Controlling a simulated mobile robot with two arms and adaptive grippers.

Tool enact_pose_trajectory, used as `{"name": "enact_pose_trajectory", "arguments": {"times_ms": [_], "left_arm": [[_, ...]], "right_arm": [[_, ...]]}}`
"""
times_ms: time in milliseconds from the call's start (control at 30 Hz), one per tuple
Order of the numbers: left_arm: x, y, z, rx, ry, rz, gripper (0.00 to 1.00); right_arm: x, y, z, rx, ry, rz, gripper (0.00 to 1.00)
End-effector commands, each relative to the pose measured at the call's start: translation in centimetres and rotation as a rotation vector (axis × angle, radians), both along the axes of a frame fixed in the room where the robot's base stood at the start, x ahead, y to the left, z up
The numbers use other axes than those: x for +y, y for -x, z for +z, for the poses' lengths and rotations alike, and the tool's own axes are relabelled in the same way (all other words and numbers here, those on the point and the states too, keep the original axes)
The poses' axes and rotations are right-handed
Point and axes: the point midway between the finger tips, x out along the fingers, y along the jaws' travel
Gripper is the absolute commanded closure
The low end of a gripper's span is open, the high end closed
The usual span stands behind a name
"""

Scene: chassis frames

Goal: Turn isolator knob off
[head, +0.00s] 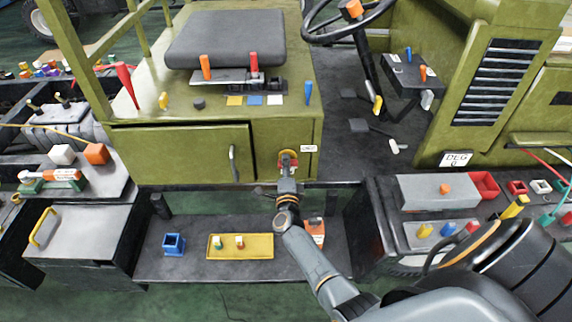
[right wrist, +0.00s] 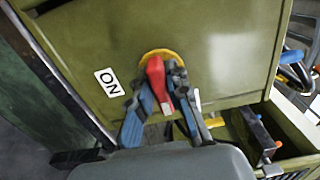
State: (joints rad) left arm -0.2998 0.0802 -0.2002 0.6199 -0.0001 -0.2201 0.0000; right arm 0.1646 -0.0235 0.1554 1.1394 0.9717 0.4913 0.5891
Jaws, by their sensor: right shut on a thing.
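The isolator knob (head: 287,155) is a red handle on a round yellow base, on the green chassis panel right of the cabinet door. My right gripper (head: 288,168) is at the knob, its arm reaching up from the bottom. In the right wrist view, the red handle of the knob (right wrist: 155,72) stands between the blue-and-dark fingers of my right gripper (right wrist: 164,88), which is shut on it. Part of the yellow base is hidden. A small white label (right wrist: 109,82) with the letters O and N is beside the knob. My left gripper is out of view.
A black seat (head: 226,40) and several coloured levers are above the panel. A steering wheel (head: 345,15) is at the upper right. Below the knob, a dark shelf (head: 190,264) bears a yellow tray (head: 262,253) and a blue box (head: 173,244).

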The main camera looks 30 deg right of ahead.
Motion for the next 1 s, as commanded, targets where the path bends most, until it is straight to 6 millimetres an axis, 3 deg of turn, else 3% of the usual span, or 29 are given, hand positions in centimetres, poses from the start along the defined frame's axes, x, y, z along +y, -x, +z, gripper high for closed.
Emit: {"name": "enact_pose_trajectory", "arguments": {"times_ms": [133, 167, 233, 633, 1000], "left_arm": [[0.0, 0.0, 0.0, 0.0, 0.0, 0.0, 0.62], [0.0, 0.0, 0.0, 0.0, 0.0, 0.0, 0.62], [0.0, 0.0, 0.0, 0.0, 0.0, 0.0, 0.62], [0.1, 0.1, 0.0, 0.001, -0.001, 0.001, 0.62], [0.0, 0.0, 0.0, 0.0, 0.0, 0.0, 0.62]], "right_arm": [[0.1, 0.0, -0.1, 0.002, -0.002, 0.002, 1.0], [0.1, 0.0, -0.1, 0.002, -0.003, 0.002, 0.77], [0.1, 0.0, -0.1, 0.002, -0.003, 0.002, 0.63], [0.4, 0.6, -0.1, 0.0, -0.004, 0.001, 0.62], [4.1, 6.7, -0.2, 0.002, -0.005, 0.0, 0.62]]}}
